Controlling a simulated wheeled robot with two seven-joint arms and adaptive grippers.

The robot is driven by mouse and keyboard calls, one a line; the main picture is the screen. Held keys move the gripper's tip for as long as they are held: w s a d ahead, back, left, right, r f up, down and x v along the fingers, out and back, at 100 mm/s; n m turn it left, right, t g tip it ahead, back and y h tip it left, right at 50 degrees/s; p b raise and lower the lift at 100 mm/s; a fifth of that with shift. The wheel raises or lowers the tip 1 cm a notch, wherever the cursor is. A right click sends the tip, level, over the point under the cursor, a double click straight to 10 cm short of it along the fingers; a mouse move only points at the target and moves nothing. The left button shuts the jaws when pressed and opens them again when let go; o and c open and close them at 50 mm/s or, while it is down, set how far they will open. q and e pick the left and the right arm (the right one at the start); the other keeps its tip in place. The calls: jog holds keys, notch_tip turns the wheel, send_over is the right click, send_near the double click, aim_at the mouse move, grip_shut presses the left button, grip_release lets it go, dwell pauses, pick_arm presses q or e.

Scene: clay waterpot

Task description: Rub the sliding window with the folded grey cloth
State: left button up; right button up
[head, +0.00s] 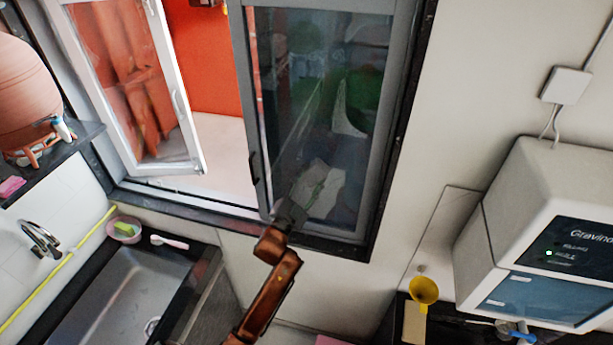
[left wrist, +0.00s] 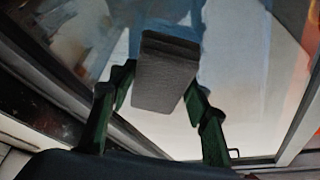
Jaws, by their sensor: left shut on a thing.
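The sliding window (head: 318,90) has a dark glass pane in a grey frame, right of the middle in the head view. Its pane also fills much of the left wrist view (left wrist: 235,95). My left gripper (head: 291,210) is in front of the pane's lower left part. In the left wrist view, its green fingers (left wrist: 160,88) are shut on the folded grey cloth (left wrist: 165,72), which sticks out toward the glass. I cannot tell whether the cloth touches the glass. In the head view the cloth is not clearly told apart from the gripper and a pale patch on the pane. My right gripper is not in view.
An open white casement (head: 135,85) stands at the left of the opening. Below are a sink (head: 125,290) and a tap (head: 42,238). A clay pot (head: 28,95) stands on a dark shelf at the left. A white water purifier (head: 545,225) hangs at the right.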

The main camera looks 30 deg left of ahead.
pick_arm(q)
jog(key=shift+w+d, duration=0.3)
jog(key=shift+d, duration=0.85)
jog(key=shift+w+d, duration=0.25)
jog(key=shift+d, duration=0.85)
jog(key=shift+w+d, duration=0.3)
jog(key=shift+d, duration=0.85)
jog(key=shift+s+d+f, duration=0.1)
jog(key=shift+s+d, duration=0.1)
jog(key=shift+s, duration=0.6)
jog(key=p, duration=0.1)
send_near(338, 172)
jog(key=shift+w+d+r, duration=0.15)
jog(key=shift+d+r, duration=0.25)
jog(key=shift+r, duration=0.1)
jog(key=shift+w+d+r, duration=0.15)
jog(key=shift+d+r, duration=0.25)
jog(key=shift+r, duration=0.05)
jog(key=shift+s+d+p, duration=0.15)
jog(key=shift+s+p, duration=0.1)
jog(key=shift+s, duration=0.5)
jog(key=shift+s+d+p, duration=0.2)
jog(key=shift+s, duration=0.5)
